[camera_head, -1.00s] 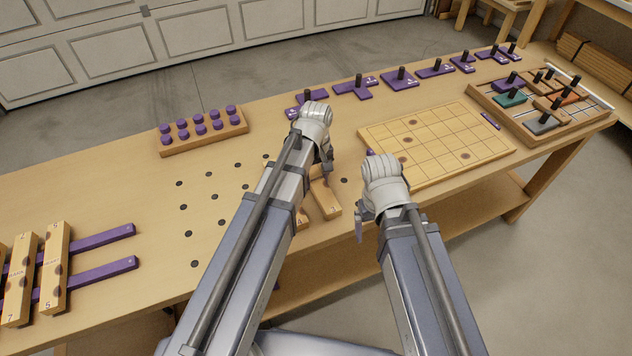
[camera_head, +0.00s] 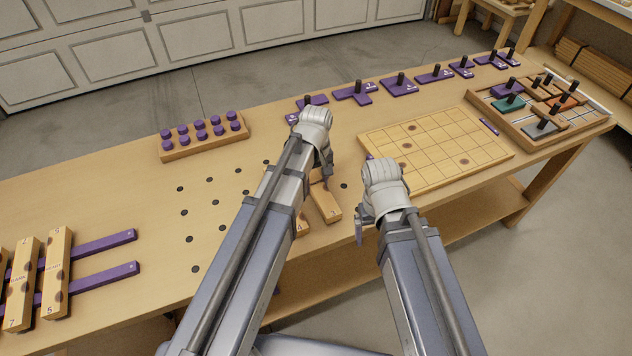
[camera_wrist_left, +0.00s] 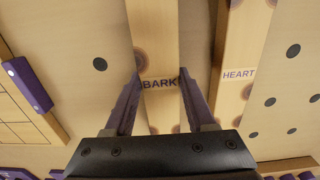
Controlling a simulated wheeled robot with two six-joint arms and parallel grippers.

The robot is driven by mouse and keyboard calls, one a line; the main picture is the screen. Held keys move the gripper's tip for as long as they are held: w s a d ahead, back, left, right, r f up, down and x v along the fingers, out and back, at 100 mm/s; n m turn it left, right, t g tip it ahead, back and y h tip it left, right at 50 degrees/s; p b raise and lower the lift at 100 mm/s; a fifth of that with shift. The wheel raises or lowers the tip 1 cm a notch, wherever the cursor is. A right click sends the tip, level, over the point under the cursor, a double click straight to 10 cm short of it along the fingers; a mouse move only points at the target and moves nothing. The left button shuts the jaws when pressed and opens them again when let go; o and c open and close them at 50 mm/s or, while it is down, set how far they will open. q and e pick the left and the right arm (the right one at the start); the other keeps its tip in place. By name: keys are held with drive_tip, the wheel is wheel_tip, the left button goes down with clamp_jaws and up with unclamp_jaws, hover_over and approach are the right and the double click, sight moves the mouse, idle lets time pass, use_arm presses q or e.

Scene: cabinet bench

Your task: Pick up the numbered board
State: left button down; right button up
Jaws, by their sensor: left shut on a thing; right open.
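A light wooden board marked 3 (camera_head: 326,204) lies on the bench under my left gripper (camera_head: 325,180). In the left wrist view this board (camera_wrist_left: 155,60) reads BARK and has dark round spots. My left gripper (camera_wrist_left: 160,95) has one finger on each side of it and is shut on it; the board appears to be still at bench level. A second board marked 4 (camera_head: 303,226) lies to the left, mostly hidden by my left arm; it reads HEART in the wrist view (camera_wrist_left: 238,85). My right gripper (camera_head: 367,225) is open and empty at the front edge.
A gridded board (camera_head: 435,145) lies to the right, beyond my right gripper. A rack of purple pegs (camera_head: 205,135) stands at the back left. More numbered boards (camera_head: 57,275) rest on purple rails (camera_head: 105,275) at left. Purple handled pieces (camera_head: 399,86) line the back edge.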

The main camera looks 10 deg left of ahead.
sight(316, 182)
use_arm(q)
wheel_tip(316, 182, up, 9)
drive_tip(key=p, duration=0.8)
drive_tip(key=shift+r+p, duration=0.1)
drive_tip(key=shift+p, duration=0.2)
use_arm(e)
wheel_tip(316, 182, up, 9)
drive_tip(key=shift+c, duration=0.3)
